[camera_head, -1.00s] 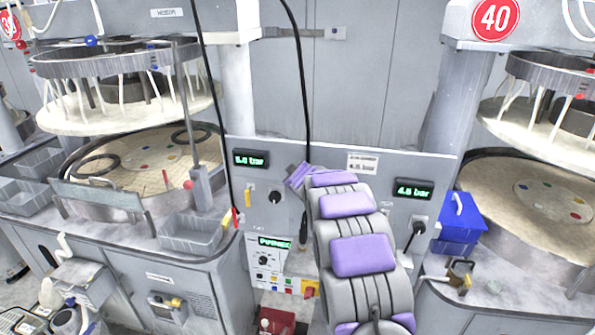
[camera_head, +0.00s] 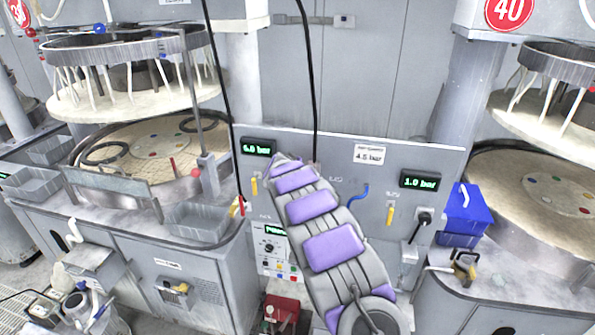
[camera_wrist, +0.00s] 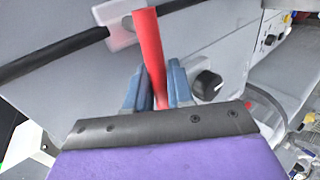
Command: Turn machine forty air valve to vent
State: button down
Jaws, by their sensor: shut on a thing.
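In the wrist view my gripper (camera_wrist: 150,88) has its blue-grey fingers closed on a red lever (camera_wrist: 147,45), one finger on each side. The lever stands out from a grey panel, by a black hose in a grey clip. In the head view my arm covers the fingertips and the lever. The valve panel (camera_head: 340,172) lies between two machines, with the red "40" sign (camera_head: 508,10) on the right one. Its right display (camera_head: 419,181) reads 1.0 bar. Its left display (camera_head: 258,147) reads about 6.0 bar. A label (camera_head: 368,153) shows 4.5 bar.
Yellow handles show on the panel left (camera_head: 254,187) and right (camera_head: 390,215), with a blue curved piece (camera_head: 359,195) between. A black knob (camera_wrist: 208,84) sits close to my fingers. A black cable (camera_head: 309,80) hangs down to the panel. A blue box (camera_head: 465,215) stands right.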

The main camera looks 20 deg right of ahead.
jog(key=shift+a, duration=0.15)
dwell(0.4)
jog(key=c, duration=1.4)
grip_release()
jog(key=shift+w+f, duration=0.1)
jog(key=shift+o, duration=1.4)
jog(key=shift+w+f, duration=0.15)
jog(key=shift+s+a+r, duration=0.1)
jog(key=shift+s+r, duration=0.1)
jog(key=shift+s, duration=0.1)
jog(key=shift+s+a+r, duration=0.1)
jog(key=shift+s+a, duration=0.05)
jog(key=shift+s, duration=0.05)
jog(key=b+v, duration=0.2)
jog(key=v, duration=1.4)
jog(key=shift+a, duration=0.45)
